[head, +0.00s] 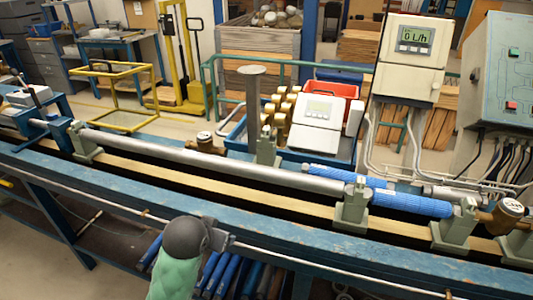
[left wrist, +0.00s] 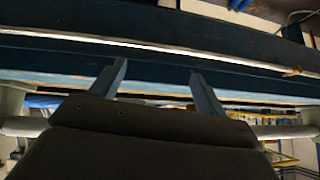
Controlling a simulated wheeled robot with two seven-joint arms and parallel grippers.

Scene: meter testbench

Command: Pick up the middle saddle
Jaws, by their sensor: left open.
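Several grey-green saddles stand along the bench. One (head: 350,207) right of centre is under the joint of the steel pipe (head: 215,162) and the blue tube (head: 405,202). Another saddle (head: 453,230) is to its right, and one (head: 86,142) is at the left end. A similar grey-green upright (head: 266,148) stands behind the pipe. I cannot tell for certain which is the middle one. My left gripper (head: 218,237) is at the bench's front edge, left of and nearer than the saddle right of centre. In the left wrist view its fingers (left wrist: 160,72) are apart and empty.
The blue bench (head: 250,228) runs across the view, with a thin rail along its front. Blue tubes (head: 210,272) lie on the shelf below. Meters (head: 315,125) and a control box (head: 500,85) stand behind. The bench's front strip is mostly clear.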

